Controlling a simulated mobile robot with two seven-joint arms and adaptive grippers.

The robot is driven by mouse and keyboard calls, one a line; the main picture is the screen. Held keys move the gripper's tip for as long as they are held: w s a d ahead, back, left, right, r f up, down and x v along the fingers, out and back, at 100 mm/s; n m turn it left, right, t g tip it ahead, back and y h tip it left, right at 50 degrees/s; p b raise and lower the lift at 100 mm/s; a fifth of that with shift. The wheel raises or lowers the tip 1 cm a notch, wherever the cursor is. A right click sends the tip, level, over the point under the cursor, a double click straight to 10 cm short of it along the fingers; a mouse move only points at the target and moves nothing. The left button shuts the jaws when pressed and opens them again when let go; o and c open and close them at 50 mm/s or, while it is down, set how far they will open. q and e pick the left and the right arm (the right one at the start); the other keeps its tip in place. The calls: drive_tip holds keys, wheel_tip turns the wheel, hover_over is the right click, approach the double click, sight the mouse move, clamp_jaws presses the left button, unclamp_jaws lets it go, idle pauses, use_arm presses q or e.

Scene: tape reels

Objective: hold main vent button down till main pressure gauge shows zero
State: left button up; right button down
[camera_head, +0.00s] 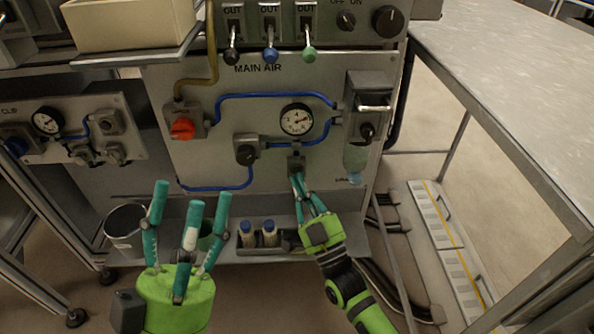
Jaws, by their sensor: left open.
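The MAIN AIR panel (215,160) is upright in front of me. The main vent button block (296,162) is a small dark fitting just below the gauge. My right gripper (297,178) is shut, with its fingertips together at the block, covering its lower part; I cannot tell whether the button is pressed. My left gripper (190,205) is open and empty, low in front of the panel.
A red-orange knob (182,129) and a dark regulator knob (246,152) sit on the panel, joined by blue tubing. A filter bowl (356,158) hangs at right. A lower shelf holds blue-capped bottles (269,233) and a metal can (125,225). A table (510,70) stands at right.

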drive_tip(key=shift+w, duration=0.15)
idle(0.8)
drive_tip(key=shift+w, duration=0.3)
